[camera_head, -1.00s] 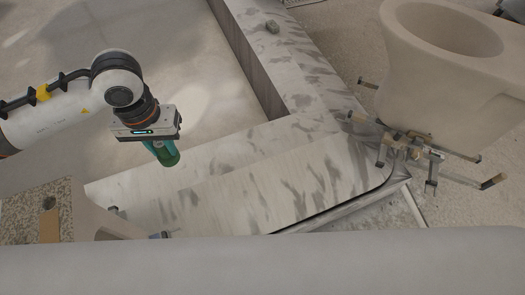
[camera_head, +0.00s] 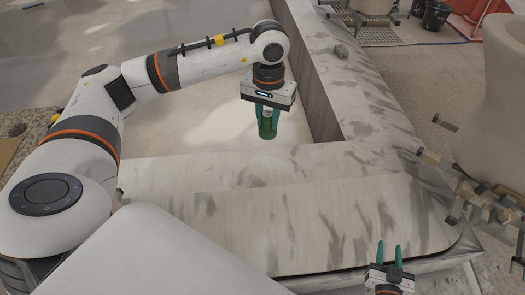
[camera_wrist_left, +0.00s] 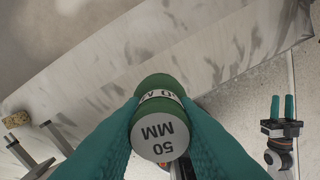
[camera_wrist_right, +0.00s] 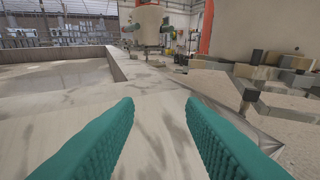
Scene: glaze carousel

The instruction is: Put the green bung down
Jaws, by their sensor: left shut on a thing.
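The green bung (camera_head: 267,128) is held in my left gripper (camera_head: 268,118), in the air near the marble-patterned ledge in the head view. In the left wrist view the bung (camera_wrist_left: 160,118) is a green cylinder with a grey end marked "50 MM", clasped between the teal fingers. My right gripper (camera_head: 389,254) is at the lower right of the head view, over the front part of the ledge, with its teal fingers apart. In the right wrist view the right gripper (camera_wrist_right: 160,110) has nothing between its fingers.
The marble-patterned ledge (camera_head: 290,215) has a wide bare top and runs to the back. A large beige vessel (camera_head: 505,100) and metal clamps (camera_head: 480,195) stand at the right.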

